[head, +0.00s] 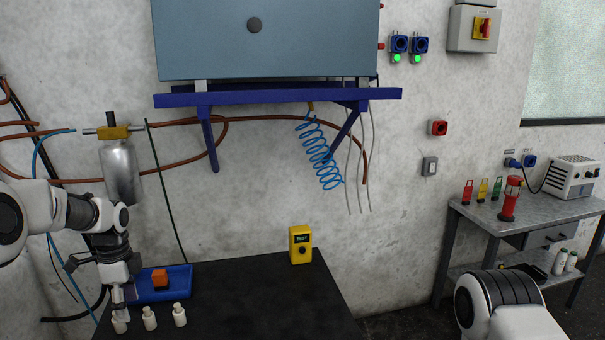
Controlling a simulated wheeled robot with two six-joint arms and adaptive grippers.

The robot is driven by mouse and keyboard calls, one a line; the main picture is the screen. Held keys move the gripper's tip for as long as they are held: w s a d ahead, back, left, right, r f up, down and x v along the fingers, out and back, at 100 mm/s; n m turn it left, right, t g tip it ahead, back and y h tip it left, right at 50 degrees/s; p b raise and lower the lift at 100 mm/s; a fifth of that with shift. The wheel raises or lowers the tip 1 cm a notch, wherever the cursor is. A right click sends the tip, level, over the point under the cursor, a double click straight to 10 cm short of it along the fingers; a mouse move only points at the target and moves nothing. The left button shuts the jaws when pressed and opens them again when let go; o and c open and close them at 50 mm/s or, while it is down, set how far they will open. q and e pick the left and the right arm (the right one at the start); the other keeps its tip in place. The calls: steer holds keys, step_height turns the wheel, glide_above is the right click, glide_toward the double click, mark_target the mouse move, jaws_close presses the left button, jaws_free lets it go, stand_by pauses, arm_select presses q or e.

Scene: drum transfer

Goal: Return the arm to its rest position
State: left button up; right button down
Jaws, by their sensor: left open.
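My left arm comes in from the left, and its gripper (119,302) points down over the front left of the black table (260,300). It is open, right at the leftmost small white bottle (120,325); I cannot tell whether they touch. Two more white bottles, a middle one (149,318) and a right one (180,315), stand in a row beside it.
A yellow box (300,245) stands at the table's back edge. A metal cylinder (121,172) hangs on the wall near my left arm, with hoses around it. A grey bench (530,220) with lamps stands at the right. The table's middle and right are clear.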

arm_select(q)
steer(key=s+d+f+g+b, duration=0.2)
steer(key=s+d+f, duration=0.1)
steer(key=s+f, duration=0.55)
steer(key=s+d+f+g+b, duration=0.1)
steer(key=s+d+f+b, duration=0.15)
steer(key=s+f, duration=0.65)
steer(key=s+d+f+g+b, duration=0.2)
steer(key=s+d+f, duration=0.2)
steer(key=f, duration=1)
steer(key=s+d+f+n+t+b, duration=0.1)
steer(key=s+d+f+n+t, duration=0.1)
steer(key=s+n, duration=0.5)
steer(key=s+d+f+n+t+b, duration=0.1)
steer(key=s+d+f+n+t, duration=0.1)
steer(key=s+n, duration=0.6)
steer(key=shift+s+f+t, duration=0.6)
steer(key=shift+s+f, duration=0.05)
steer(key=shift+f, duration=0.15)
arm_select(e)
step_height(320, 180, down, 9)
steer(key=shift+w, duration=0.2)
